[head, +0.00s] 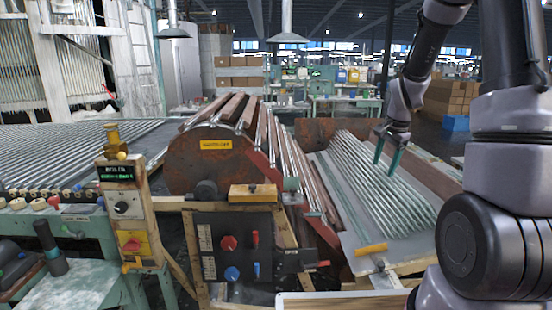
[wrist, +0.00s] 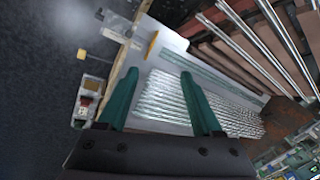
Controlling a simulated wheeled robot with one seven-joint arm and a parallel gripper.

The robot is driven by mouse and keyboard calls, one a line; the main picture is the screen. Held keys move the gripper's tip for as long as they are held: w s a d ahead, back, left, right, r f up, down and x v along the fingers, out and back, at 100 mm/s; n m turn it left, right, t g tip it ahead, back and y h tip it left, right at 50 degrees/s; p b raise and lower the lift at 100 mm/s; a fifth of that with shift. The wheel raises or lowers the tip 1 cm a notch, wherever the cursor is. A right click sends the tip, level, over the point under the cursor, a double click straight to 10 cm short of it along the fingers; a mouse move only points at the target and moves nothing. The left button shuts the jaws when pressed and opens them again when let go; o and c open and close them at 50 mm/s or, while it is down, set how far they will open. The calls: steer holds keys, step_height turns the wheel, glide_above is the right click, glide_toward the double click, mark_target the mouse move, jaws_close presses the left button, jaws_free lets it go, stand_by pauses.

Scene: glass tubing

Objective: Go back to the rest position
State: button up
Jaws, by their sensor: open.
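My gripper (head: 388,158) hangs at the end of my arm on the right side of the head view, above a rack of glass tubes (head: 385,185). Its two green fingers are spread apart with nothing between them. In the wrist view my gripper (wrist: 160,95) points toward the tray, and the glass tubes (wrist: 225,108) lie in a row beyond and to the right of the fingers. The fingers look apart from the tubes, though the exact gap is hard to judge.
A rusty drum machine (head: 215,170) with slanted bars stands left of the rack. A control panel (head: 235,250) with red and blue knobs is in front of it. A post with a display (head: 122,195) stands further left. Cardboard boxes (head: 450,98) are stacked behind my arm.

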steer(key=s+a+r+n+t, duration=0.1)
steer(key=s+a+r+n, duration=0.15)
steer(key=s+r, duration=0.4)
steer(key=s+a+r+n+t, duration=0.1)
steer(key=s+a+r+n, duration=0.2)
steer(key=r, duration=0.7)
steer(key=s+a+r+n+t, duration=0.1)
steer(key=s+a+r, duration=0.1)
steer(key=s, duration=0.5)
steer(key=s+a+r+n+t+y, duration=0.1)
steer(key=s+r+n, duration=0.1)
steer(key=s, duration=0.5)
steer(key=shift+s+a+r+y, duration=0.25)
steer(key=shift+a+r+y, duration=0.1)
steer(key=shift+r, duration=0.45)
